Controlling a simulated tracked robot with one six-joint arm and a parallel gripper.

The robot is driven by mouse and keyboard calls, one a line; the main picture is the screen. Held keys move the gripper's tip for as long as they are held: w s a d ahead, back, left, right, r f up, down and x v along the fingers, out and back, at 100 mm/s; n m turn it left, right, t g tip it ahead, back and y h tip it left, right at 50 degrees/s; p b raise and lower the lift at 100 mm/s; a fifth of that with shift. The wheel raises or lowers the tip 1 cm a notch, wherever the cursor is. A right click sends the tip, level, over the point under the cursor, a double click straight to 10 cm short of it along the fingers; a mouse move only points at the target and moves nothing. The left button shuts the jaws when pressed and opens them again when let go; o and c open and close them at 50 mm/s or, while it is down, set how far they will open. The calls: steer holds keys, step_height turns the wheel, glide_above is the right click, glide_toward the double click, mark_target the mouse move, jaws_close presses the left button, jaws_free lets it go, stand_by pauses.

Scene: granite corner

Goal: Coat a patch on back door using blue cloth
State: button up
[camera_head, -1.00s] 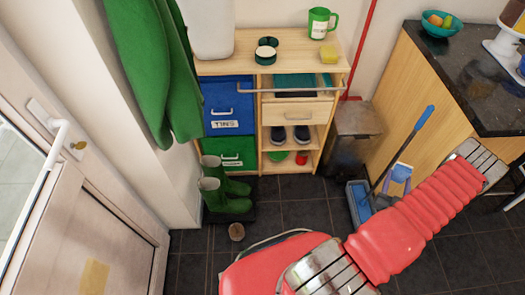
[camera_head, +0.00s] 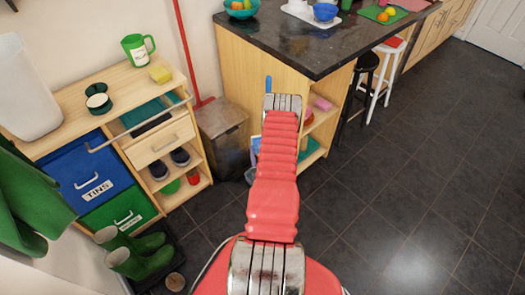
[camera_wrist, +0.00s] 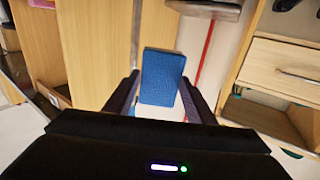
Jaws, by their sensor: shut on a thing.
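The blue cloth (camera_wrist: 163,78) shows in the wrist view as a flat, upright blue rectangle. My gripper (camera_wrist: 161,92) is shut on it, with a dark finger on each side.
A shelf unit (camera_head: 80,105) with bins stands at the left, with green boots (camera_head: 140,258) in front. A grey bin (camera_head: 222,130) and dark-topped counter (camera_head: 330,45) stand ahead. Stools (camera_head: 357,75) are beyond. Floor at the right (camera_head: 425,190) is clear.

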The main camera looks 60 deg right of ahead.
steer(key=w+a+f, duration=0.3)
steer(key=w+a, duration=0.2)
steer(key=w, duration=0.2)
steer(key=shift+w+f, duration=0.15)
steer(key=shift+w, duration=0.15)
steer(key=shift+a, duration=0.1)
